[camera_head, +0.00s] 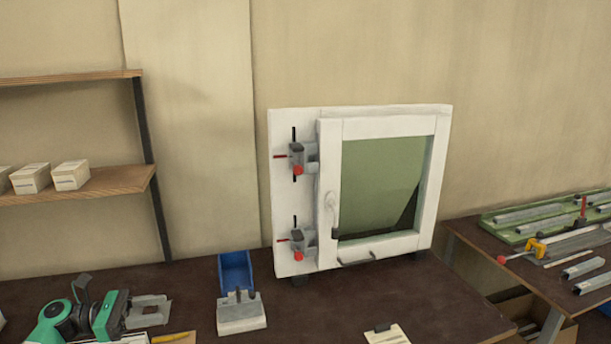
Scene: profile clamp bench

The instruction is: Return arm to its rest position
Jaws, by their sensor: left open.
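My left gripper (166,310) is low at the left of the head view, over the dark bench (380,299). Its two grey fingers stand apart, and nothing shows between them. The green and dark parts just left of the fingers appear to be my arm. A grey block with dark pins (241,315) stands to the right of the gripper, clear of it. My right gripper is not in the picture.
A white cabinet (296,126) with a green window and two red-tipped clamps stands at the back of the bench. A blue bin (236,271) is left of it. A shelf (85,188) holds white boxes. A side table (497,266) carries metal profiles.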

